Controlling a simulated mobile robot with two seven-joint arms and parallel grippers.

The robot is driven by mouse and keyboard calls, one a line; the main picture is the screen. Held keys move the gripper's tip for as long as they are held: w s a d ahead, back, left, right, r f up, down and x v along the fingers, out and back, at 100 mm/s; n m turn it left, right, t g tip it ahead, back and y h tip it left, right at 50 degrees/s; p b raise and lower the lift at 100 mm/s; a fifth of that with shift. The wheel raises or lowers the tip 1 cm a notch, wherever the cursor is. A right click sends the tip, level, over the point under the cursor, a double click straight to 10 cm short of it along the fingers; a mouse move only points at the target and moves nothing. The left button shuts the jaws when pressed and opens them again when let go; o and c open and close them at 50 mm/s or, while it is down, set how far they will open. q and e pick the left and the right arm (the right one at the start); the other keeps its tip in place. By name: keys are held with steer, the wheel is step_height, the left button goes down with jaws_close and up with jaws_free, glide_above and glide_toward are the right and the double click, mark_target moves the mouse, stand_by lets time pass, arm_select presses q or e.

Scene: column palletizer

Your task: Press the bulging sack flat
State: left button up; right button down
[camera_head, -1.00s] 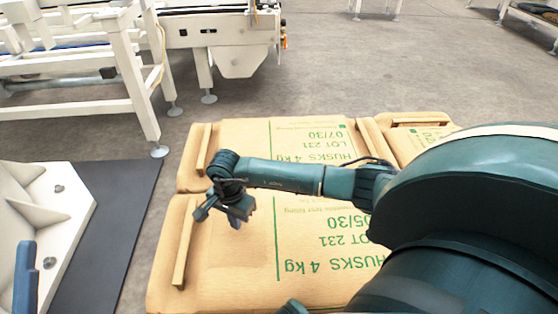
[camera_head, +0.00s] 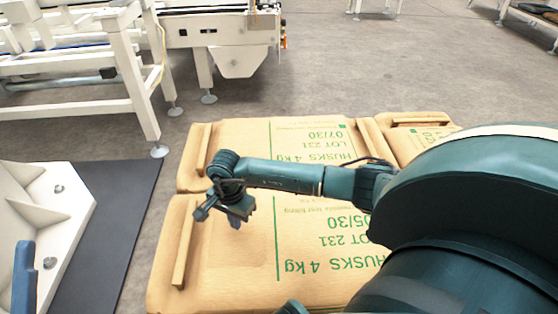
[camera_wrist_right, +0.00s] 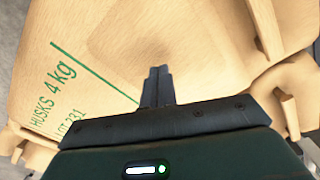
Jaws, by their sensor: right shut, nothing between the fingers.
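A tan sack (camera_head: 240,270) marked "HUSKS 4 kg, LOT 231, 05/30" lies at the front of the head view. Another tan sack (camera_head: 290,135), marked "07/30", lies behind it, and part of a third (camera_head: 410,150) shows to the right. My right gripper (camera_head: 238,222) is over the front sack's upper left part, with its fingers shut and empty. In the right wrist view the closed fingers (camera_wrist_right: 158,75) are in front of a sack (camera_wrist_right: 100,45) with a shallow rounded dent or bulge in its surface. I cannot tell whether the fingertips touch it. My left gripper is not in view.
A white conveyor frame (camera_head: 130,80) stands at the upper left. A dark mat (camera_head: 125,200) and a white ribbed structure (camera_head: 50,215) are at the left. Grey floor (camera_head: 370,75) behind the sacks is clear. My right arm covers the right side.

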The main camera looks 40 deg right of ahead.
steer(key=shift+f+b, duration=0.6)
steer(key=shift+f, duration=0.1)
steer(key=shift+f+b, duration=0.55)
steer(key=shift+f, duration=0.1)
steer(key=shift+f, duration=0.1)
